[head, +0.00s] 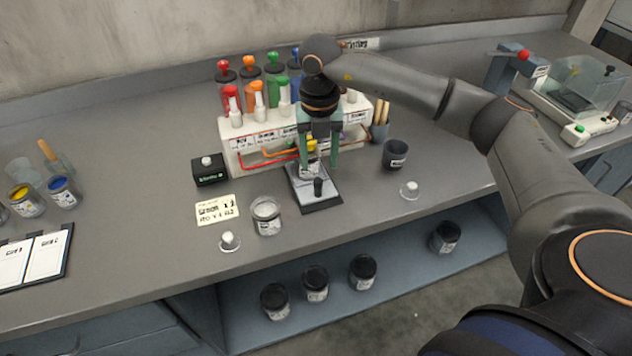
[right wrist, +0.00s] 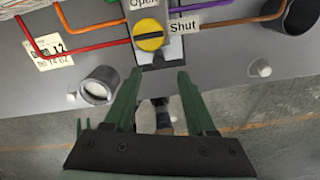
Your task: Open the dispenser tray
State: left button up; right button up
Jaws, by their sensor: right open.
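The dispenser (head: 240,148) is a long white box with coloured bottles on top and coloured tubes along its front. A flat grey tray (head: 325,204) with an upright black knob (head: 318,187) sticks out at its front centre. My right gripper (head: 319,162) is open above the tray, fingers pointing down, in front of the dispenser. In the right wrist view my green fingers (right wrist: 159,78) are apart, just below a yellow valve knob (right wrist: 148,35) with "Open" and "Shut" labels. I cannot tell whether the fingers touch anything. My left gripper is out of view.
A dark cup (head: 395,153) stands to the right. Several dark-lidded tins are on the shelf below. A scale (head: 575,104) is at far right.

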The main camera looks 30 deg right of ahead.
aim_at(318, 180)
notch_tip(318, 180, down, 8)
jog(key=shift+a+f, duration=0.1)
jog(key=shift+c, duration=0.2)
grip_shut()
dwell(0.4)
dwell(1.0)
